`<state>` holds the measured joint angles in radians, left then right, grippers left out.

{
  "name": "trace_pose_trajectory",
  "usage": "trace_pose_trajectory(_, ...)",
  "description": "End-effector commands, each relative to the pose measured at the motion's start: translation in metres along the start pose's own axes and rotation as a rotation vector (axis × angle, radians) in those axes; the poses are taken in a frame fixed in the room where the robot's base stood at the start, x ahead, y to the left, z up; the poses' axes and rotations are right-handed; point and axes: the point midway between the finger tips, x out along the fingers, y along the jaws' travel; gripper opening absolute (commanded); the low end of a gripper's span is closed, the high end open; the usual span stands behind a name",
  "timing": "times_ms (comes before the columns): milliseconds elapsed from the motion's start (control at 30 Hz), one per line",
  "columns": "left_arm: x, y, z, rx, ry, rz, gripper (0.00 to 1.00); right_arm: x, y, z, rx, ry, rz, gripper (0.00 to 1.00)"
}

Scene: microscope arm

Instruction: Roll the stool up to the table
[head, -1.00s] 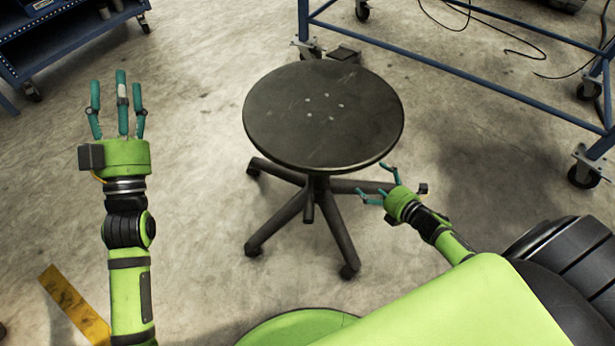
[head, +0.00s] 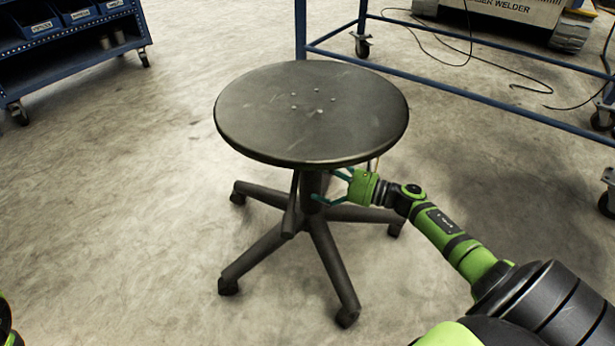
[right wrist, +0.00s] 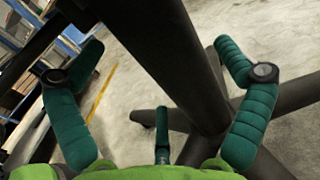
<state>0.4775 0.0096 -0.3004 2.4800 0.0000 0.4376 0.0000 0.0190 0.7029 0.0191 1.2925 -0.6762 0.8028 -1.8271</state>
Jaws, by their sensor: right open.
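The stool (head: 312,112) has a round dark seat on a central post and a base with several legs on castors. It stands upright in the middle of the head view. My right gripper (head: 324,186) is open below the seat's right edge, with its fingers beside the post. In the right wrist view the dark stool post (right wrist: 180,60) runs between the spread teal fingers; I cannot tell whether they touch it. A blue metal frame on castors, likely the table (head: 301,30), stands behind the stool to the right. My left gripper is out of the head view.
A blue cart (head: 75,45) with bins stands at the far left. A black cable (head: 470,45) lies on the floor within the blue frame, and a welder box (head: 505,10) is behind it. The concrete floor left of the stool is clear.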

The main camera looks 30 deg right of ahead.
Motion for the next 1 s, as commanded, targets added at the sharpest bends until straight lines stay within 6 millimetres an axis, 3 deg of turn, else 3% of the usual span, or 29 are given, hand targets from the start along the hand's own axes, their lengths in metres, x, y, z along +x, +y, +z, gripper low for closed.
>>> trace_pose_trajectory(233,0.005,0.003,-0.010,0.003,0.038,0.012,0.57,0.030,0.000,-0.002,0.001,-0.001,0.000,1.00)
trace_pose_trajectory(567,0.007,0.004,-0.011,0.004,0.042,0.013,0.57,0.035,0.000,-0.001,0.004,0.001,-0.001,1.00)
trace_pose_trajectory(767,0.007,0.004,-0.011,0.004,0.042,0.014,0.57,0.035,0.000,-0.001,0.004,0.001,-0.001,0.24)
trace_pose_trajectory(1000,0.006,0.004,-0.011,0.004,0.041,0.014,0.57,0.036,0.000,-0.001,0.003,0.000,-0.002,0.24)
